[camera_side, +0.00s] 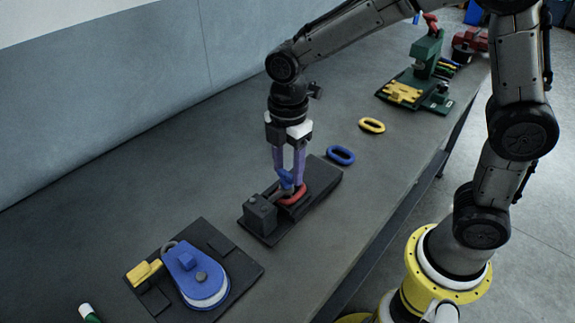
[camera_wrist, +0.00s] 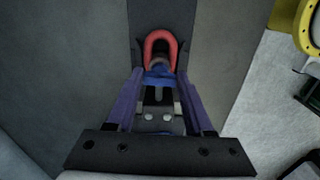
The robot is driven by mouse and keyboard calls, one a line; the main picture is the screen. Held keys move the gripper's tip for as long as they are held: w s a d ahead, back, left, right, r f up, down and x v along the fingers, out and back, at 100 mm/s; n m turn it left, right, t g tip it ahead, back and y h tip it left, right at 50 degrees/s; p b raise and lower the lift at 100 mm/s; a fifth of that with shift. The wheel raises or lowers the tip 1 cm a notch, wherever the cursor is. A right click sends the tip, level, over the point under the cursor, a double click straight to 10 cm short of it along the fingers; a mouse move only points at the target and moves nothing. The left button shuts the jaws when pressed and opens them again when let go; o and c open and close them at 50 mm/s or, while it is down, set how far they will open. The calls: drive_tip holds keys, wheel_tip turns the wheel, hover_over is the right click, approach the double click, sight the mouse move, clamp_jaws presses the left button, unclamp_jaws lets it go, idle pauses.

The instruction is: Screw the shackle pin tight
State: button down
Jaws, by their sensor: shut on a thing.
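The red shackle (camera_side: 293,199) lies on a black fixture plate (camera_side: 325,175) in the side view. In the wrist view the shackle (camera_wrist: 160,38) shows as a rounded red bow beyond my fingertips. A blue piece, which looks like the shackle pin's head (camera_side: 285,177), sits between my fingers at the shackle; it also shows in the wrist view (camera_wrist: 158,80). My gripper (camera_side: 291,186) points down with its purple fingers shut on this blue pin, and it shows in the wrist view too (camera_wrist: 160,76). The pin's thread and its seating are hidden.
A dark block (camera_side: 260,214) stands on the plate's near-left end. A blue link (camera_side: 341,155) and a yellow link (camera_side: 372,125) lie to the right. A blue pulley block (camera_side: 190,265) rests on a plate at front left. A green press (camera_side: 426,55) stands at the back right.

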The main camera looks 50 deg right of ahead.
drive_tip(key=m, duration=0.5)
drive_tip(key=shift+s+m, duration=0.1)
drive_tip(key=shift+m, duration=0.2)
drive_tip(key=m, duration=0.6)
drive_tip(key=shift+a, duration=0.1)
drive_tip(key=m, duration=0.5)
drive_tip(key=shift+s+a+r+m, duration=0.1)
drive_tip(key=shift+r+m, duration=0.05)
drive_tip(key=shift+m, duration=0.25)
drive_tip(key=m, duration=0.6)
drive_tip(key=shift+a, duration=0.1)
drive_tip(key=m, duration=0.6)
drive_tip(key=shift+w+a+m, duration=0.1)
drive_tip(key=shift+w+m, duration=0.1)
drive_tip(key=shift+m, duration=0.2)
drive_tip(key=m, duration=0.5)
drive_tip(key=shift+w, duration=0.1)
drive_tip(key=m, duration=0.5)
drive_tip(key=shift+w+m, duration=0.1)
drive_tip(key=shift+m, duration=0.3)
drive_tip(key=m, duration=0.5)
drive_tip(key=shift+w+m, duration=0.1)
drive_tip(key=shift+m, duration=0.3)
drive_tip(key=shift+r, duration=0.1)
